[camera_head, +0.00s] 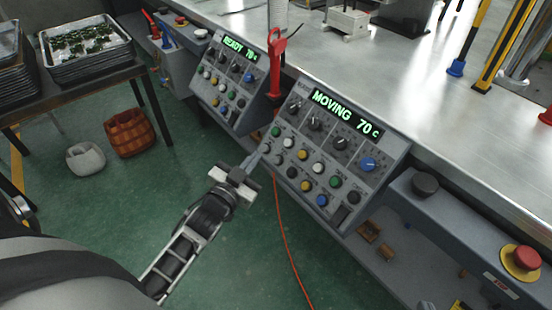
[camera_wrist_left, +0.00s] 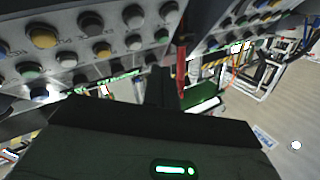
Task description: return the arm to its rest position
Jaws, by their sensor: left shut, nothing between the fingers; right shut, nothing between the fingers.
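My left gripper (camera_head: 264,154) reaches in from the lower left in the head view. Its fingers are shut and empty, with the tips close to the left edge of the nearer control panel (camera_head: 330,150). I cannot tell if they touch it. In the left wrist view the shut fingers (camera_wrist_left: 161,88) point toward the gap beside the buttons. The nearer panel's display (camera_head: 345,112) reads MOVING 70 c. The farther panel (camera_head: 228,80) reads READY 70 c. My right gripper is not in view.
A metal worktop (camera_head: 400,85) runs behind the panels, with a red lever (camera_head: 277,62) between them. A red emergency button (camera_head: 522,260) is at the lower right. A brown basket (camera_head: 130,133) and a pale bowl (camera_head: 85,158) stand on open green floor. An orange cable (camera_head: 287,240) hangs down.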

